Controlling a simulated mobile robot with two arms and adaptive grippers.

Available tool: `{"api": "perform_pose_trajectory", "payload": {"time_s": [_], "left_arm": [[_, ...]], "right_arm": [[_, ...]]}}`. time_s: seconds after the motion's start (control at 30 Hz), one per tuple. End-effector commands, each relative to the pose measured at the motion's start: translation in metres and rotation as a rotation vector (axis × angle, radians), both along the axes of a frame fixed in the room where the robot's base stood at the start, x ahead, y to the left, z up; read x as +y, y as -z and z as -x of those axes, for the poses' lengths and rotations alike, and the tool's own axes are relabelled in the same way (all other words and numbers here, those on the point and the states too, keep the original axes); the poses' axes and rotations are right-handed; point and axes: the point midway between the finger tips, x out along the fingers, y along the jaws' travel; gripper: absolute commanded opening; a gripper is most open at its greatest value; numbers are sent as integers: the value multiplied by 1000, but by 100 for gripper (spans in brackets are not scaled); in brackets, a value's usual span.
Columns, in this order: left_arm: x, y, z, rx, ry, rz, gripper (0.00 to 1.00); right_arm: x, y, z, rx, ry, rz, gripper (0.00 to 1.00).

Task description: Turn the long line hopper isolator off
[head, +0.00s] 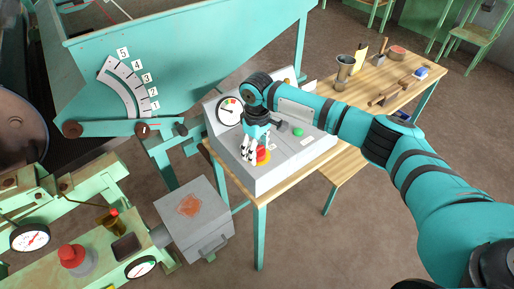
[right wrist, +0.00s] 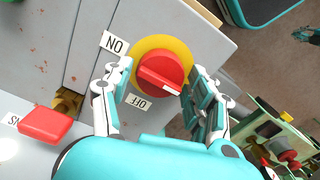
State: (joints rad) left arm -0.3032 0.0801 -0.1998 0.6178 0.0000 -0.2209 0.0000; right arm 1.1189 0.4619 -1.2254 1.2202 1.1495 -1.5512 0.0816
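The isolator is a red rotary knob (right wrist: 160,73) on a yellow round plate (right wrist: 180,46), with an ON label (right wrist: 115,43) and an OFF label (right wrist: 138,102) beside it. The knob's white mark sits at its lower right end in the right wrist view, pointing at neither label there. In the head view the knob (head: 263,156) is on the grey control box (head: 285,170), partly hidden by my right gripper (head: 250,152). My right gripper (right wrist: 158,84) is open, its fingers on either side of the knob. Contact cannot be told. My left gripper is not in view.
The box also bears a dial gauge (head: 230,111) and a green button (head: 298,132). A red block-shaped part (right wrist: 45,122) lies close to the left finger in the right wrist view. The teal hopper (head: 190,60) stands behind; a wooden bench (head: 345,100) with tools is at right.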

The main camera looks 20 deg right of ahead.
Motion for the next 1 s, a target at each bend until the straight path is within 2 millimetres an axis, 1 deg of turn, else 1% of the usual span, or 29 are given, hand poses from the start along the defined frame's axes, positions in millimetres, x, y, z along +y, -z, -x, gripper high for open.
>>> {"api": "perform_pose_trajectory", "payload": {"time_s": [0.03, 0.2, 0.3, 0.53, 0.67, 0.87, 1.0], "left_arm": [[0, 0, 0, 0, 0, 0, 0], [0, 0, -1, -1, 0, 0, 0], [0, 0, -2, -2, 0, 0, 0], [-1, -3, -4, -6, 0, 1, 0], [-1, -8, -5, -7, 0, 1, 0], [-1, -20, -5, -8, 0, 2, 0], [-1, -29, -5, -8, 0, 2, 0]], "right_arm": [[0, 0, 0, 0, 0, 0, 49], [0, 0, 0, 0, 0, 0, 27], [0, 0, 0, 0, 0, 0, 15], [0, -1, 0, 0, -20, 0, 15], [0, -3, 0, 0, -67, 0, 15], [0, -4, 0, 1, -198, -1, 15], [1, -4, 0, 1, -326, -1, 15]]}}
